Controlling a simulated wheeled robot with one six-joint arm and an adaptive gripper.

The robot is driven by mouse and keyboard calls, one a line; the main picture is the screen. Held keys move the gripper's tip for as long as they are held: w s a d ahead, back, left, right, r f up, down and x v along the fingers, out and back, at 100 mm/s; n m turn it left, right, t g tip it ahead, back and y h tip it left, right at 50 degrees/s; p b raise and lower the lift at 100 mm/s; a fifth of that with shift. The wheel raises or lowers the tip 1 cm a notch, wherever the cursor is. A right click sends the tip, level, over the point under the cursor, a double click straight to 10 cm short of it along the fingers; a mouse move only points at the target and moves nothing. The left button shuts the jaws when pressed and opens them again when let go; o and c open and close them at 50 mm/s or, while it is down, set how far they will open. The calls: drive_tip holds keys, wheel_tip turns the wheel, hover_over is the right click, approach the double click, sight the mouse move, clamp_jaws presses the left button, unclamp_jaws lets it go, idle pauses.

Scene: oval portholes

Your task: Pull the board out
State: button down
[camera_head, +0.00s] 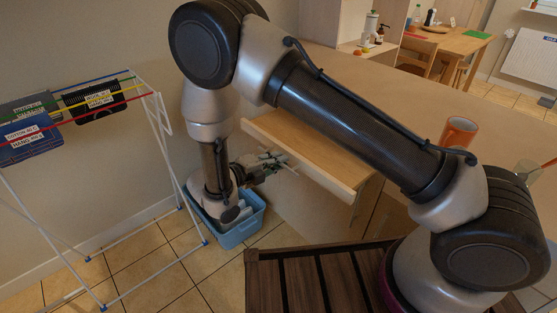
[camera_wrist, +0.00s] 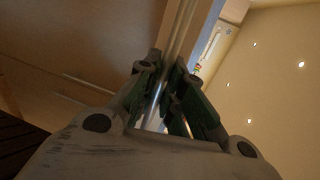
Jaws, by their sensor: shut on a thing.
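The board (camera_head: 315,145) is a flat light-wood panel at the counter's side, with a pale front edge that sticks out from the counter. My gripper (camera_head: 276,162) is at this front edge, reaching it from the left and slightly below. In the wrist view my gripper (camera_wrist: 168,98) has its green-padded fingers closed on a shiny, narrow bar (camera_wrist: 180,40) running along the board's front. The fingers and my arm hide part of the edge.
A blue basin (camera_head: 240,232) with pale cloth stands on the tiled floor below my gripper. A drying rack (camera_head: 160,130) with dark garments stands at the left. A dark slatted wooden surface (camera_head: 320,280) is at the front.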

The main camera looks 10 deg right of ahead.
drive_tip(key=c, duration=1.8)
unclamp_jaws()
drive_tip(key=v, duration=1.2)
